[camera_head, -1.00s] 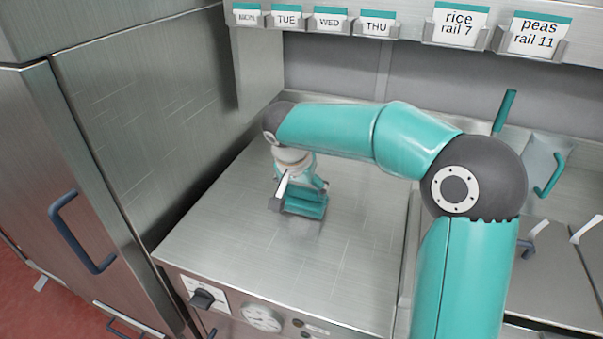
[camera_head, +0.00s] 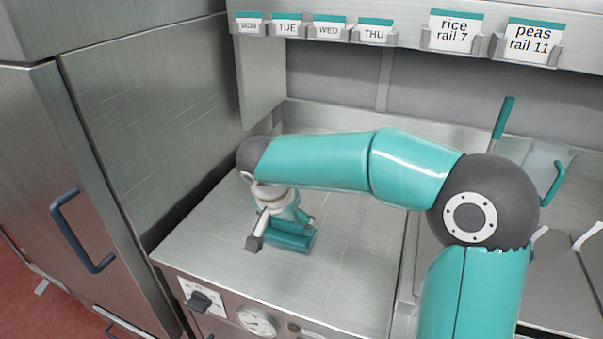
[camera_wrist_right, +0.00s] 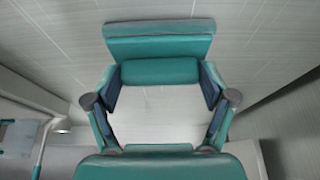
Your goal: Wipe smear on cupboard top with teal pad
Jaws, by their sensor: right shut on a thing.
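The steel cupboard top (camera_head: 352,263) is in the middle of the head view. My right gripper (camera_head: 288,226) is low over its front left part, shut on the teal pad (camera_head: 292,242). The pad lies flat on or just above the top; contact is hard to tell. In the right wrist view my right gripper's fingers (camera_wrist_right: 160,84) close on the pad's raised grip, with the pad's wide base (camera_wrist_right: 160,47) beyond. I cannot make out a distinct smear; my arm hides the back of the top. My left gripper is not in view.
A tall steel cabinet wall (camera_head: 150,130) bounds the top on the left. A label rail (camera_head: 400,35) runs above the back. A knob (camera_head: 200,301) and a gauge (camera_head: 257,321) are on the front panel. A teal-handled container (camera_head: 540,165) stands at the right.

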